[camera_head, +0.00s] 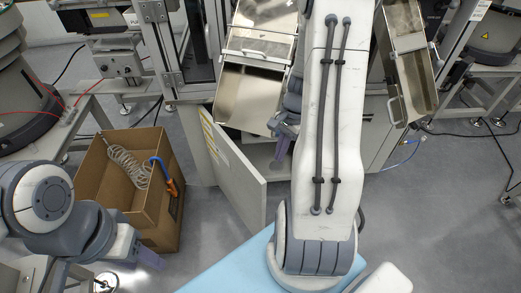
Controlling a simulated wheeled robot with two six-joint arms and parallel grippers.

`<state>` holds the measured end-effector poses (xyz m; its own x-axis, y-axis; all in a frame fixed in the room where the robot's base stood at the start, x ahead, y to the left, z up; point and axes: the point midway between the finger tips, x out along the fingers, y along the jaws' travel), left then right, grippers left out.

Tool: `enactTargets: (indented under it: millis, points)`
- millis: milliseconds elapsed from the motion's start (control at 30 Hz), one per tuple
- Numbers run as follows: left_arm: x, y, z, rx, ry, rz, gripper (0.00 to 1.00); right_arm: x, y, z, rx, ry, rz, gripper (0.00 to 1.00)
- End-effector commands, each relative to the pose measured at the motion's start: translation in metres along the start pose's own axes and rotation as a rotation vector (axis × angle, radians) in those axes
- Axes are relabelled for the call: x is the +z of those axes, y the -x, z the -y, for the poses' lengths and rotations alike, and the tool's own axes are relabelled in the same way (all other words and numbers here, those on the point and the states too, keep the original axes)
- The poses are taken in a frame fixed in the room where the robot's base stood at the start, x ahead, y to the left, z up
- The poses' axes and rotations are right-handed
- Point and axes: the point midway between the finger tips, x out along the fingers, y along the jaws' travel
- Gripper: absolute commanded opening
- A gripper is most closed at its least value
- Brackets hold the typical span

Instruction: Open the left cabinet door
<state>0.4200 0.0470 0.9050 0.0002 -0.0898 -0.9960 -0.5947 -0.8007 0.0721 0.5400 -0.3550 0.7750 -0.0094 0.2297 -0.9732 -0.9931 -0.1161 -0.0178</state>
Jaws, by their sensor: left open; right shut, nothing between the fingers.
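The left cabinet door (237,178) is a pale panel below the machine. It stands swung outward toward me, with part of the cabinet's inside showing to its right. My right gripper (281,150) is shut and empty, in front of the cabinet opening to the right of the door. I cannot tell whether it touches anything. My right arm hides much of the cabinet front. My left gripper (148,258) is open and empty at the lower left, well apart from the door.
A cardboard box (98,183) with a coiled air hose (128,163) stands on the floor left of the door. Metal trays (248,97) hang above the cabinet; another tray (410,75) is at the right. A light blue surface (225,273) lies in front. Grey floor at right is mostly clear.

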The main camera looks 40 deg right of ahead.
Motion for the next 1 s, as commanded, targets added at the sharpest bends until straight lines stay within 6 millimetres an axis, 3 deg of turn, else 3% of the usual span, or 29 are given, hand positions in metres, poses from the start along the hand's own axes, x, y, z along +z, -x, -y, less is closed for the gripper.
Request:
enactTargets:
  millis: [33,267,767,1000]
  points:
    - [0.000,0.012,-0.001,0.000,0.000,0.001,0.50,-0.009,0.009,-0.007,-0.006,-0.060,0.007,0.00]
    - [0.000,0.015,-0.001,0.000,0.000,0.001,0.50,-0.025,0.002,-0.018,-0.017,-0.155,0.015,0.00]
    - [0.001,-0.012,0.001,0.000,0.000,0.001,0.50,-0.023,-0.096,-0.017,-0.014,-0.150,0.016,0.00]
    - [0.001,-0.015,0.001,0.000,0.000,0.001,0.50,0.007,-0.100,-0.011,-0.017,-0.147,0.012,0.00]
